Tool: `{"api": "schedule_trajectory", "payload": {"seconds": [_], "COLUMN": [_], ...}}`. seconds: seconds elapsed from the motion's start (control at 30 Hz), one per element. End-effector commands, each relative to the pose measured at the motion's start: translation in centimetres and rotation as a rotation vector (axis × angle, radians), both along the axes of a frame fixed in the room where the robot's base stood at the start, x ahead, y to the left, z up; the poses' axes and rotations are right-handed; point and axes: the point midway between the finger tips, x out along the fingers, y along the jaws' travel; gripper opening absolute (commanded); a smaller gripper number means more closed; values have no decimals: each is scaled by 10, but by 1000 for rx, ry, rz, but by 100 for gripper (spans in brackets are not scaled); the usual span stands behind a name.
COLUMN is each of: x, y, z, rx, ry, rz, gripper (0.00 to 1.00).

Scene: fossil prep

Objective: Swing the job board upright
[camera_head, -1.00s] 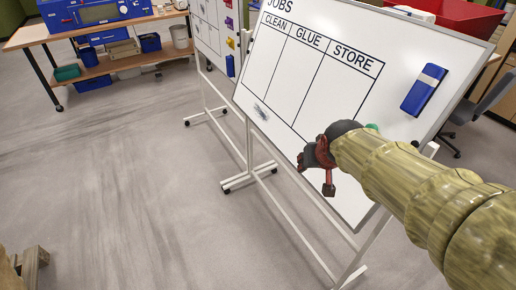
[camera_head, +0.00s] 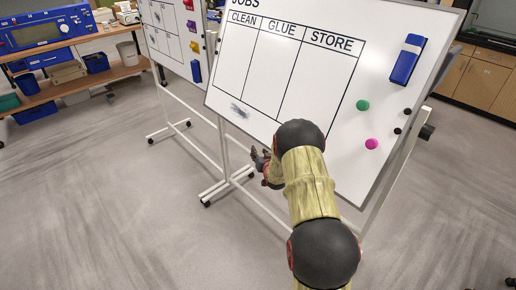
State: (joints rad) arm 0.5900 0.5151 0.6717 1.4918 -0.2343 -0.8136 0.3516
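The job board (camera_head: 334,108) is a white panel headed JOBS with CLEAN, GLUE and STORE columns. It hangs tilted on a white wheeled stand (camera_head: 228,160). A dark knob (camera_head: 427,131) shows at its right side. A blue eraser (camera_head: 407,59), a green magnet (camera_head: 362,105), a pink magnet (camera_head: 371,143) and two small black magnets are on its face. My gripper (camera_head: 258,158) is at the board's lower edge, left of my dark wrist. It is small and partly hidden by my arm, so its opening and any contact with the board are unclear.
A second whiteboard (camera_head: 176,30) on wheels stands behind at the left. A bench (camera_head: 70,42) with blue equipment is at the far left, and wooden cabinets (camera_head: 485,75) are at the back right. The floor at the left and front is clear.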

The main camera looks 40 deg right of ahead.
Motion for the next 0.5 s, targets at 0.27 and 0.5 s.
{"api": "schedule_trajectory", "payload": {"seconds": [0.27, 0.5], "x": [-1, -43], "y": [-26, -22], "z": [-12, -9], "rx": [-41, -67], "ry": [-415, -763], "rz": [28, 90], "gripper": [33, 33]}}
